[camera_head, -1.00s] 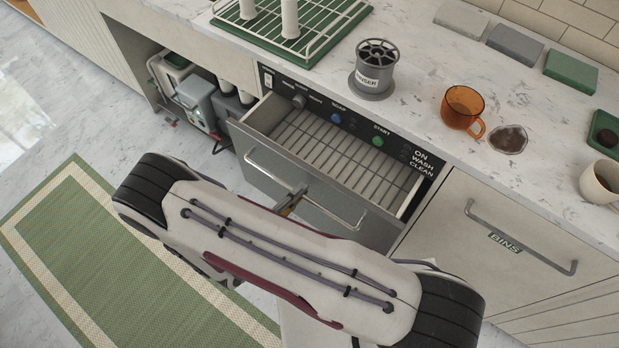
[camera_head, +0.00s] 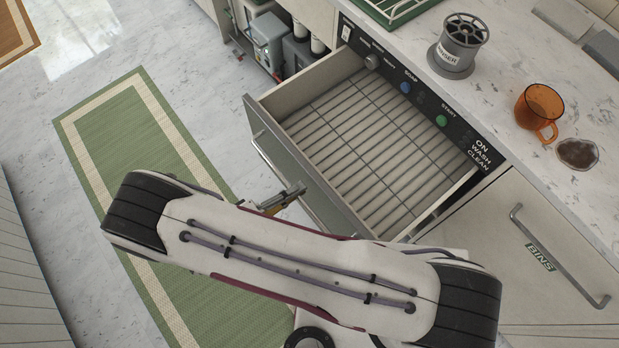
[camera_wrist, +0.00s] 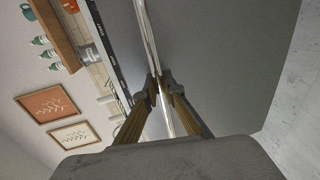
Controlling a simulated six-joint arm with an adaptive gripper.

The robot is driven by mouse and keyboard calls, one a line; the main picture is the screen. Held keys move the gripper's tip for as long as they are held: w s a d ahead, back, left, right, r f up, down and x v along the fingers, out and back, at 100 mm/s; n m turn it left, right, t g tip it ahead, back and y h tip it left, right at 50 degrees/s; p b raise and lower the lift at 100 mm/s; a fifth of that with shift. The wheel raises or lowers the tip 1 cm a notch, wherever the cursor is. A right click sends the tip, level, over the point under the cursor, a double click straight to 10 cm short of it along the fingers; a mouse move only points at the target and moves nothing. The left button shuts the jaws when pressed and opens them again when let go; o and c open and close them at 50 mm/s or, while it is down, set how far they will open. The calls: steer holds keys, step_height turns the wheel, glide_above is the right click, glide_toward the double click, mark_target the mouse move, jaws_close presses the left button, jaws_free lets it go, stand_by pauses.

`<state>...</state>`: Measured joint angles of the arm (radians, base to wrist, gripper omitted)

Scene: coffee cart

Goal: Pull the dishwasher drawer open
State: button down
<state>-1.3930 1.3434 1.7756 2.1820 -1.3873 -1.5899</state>
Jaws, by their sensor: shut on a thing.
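The dishwasher drawer (camera_head: 262,108) stands pulled well out from under the counter, in the middle of the head view. Its wire rack floor (camera_head: 370,140) shows and looks empty. A metal bar handle (camera_head: 262,155) runs along its front. My gripper (camera_head: 283,199) is at the handle, partly hidden behind my arm. In the wrist view my gripper (camera_wrist: 159,90) is shut on the handle (camera_wrist: 150,45), with one finger on each side of the bar. The drawer's grey front (camera_wrist: 220,60) fills the right of that view.
A black control panel (camera_head: 415,85) runs above the drawer. The bins drawer (camera_head: 545,250) is shut at right. Open floor and a green mat (camera_head: 140,150) lie left.

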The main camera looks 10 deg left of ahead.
steer(key=shift+f+v, duration=0.2)
steer(key=shift+v, duration=0.9)
steer(key=c, duration=2.2)
jaws_free()
steer(key=shift+o, duration=0.2)
steer(key=shift+a, duration=0.1)
steer(key=v, duration=1.2)
